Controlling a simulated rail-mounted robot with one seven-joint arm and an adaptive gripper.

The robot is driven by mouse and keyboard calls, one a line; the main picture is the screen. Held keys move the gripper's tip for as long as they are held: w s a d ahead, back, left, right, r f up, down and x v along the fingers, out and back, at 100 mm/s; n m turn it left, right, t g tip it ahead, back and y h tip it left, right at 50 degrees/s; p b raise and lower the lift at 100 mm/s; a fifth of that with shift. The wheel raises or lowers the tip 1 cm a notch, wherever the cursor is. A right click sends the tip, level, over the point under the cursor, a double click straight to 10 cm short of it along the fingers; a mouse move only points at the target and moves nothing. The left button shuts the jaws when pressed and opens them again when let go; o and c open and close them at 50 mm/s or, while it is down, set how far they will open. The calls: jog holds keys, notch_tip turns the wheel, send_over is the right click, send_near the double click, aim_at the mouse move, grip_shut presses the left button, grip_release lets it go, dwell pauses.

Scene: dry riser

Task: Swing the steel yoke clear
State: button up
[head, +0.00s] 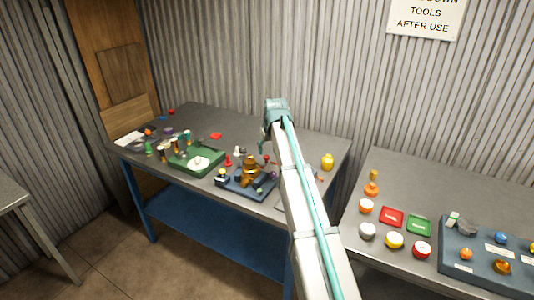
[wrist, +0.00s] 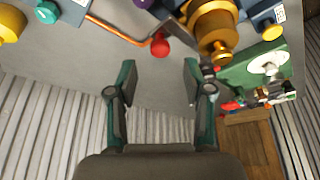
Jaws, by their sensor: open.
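A brass valve-like fitting (head: 252,172) stands on a dark blue base (head: 240,188) on the left workbench. In the wrist view the brass fitting (wrist: 212,28) is at the top, right of centre. A small dark metal piece (wrist: 208,70) shows just below it, close to my right finger; I cannot tell if it is the steel yoke or if they touch. My gripper (wrist: 160,82) is open, with two teal fingers wide apart and nothing between them. A red knob (wrist: 160,45) lies beyond the fingertips. In the head view my arm hides most of the gripper.
A green tray (head: 180,163) with a white round part is left of the fitting. Several small coloured pieces stand around it. The right bench (head: 400,170) holds coloured round items and a blue panel (head: 460,262). A corrugated wall is behind.

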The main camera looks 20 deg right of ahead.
aim_at(267, 156)
jog(key=shift+p+x, duration=0.4)
jog(key=shift+x, duration=1.85)
grip_shut()
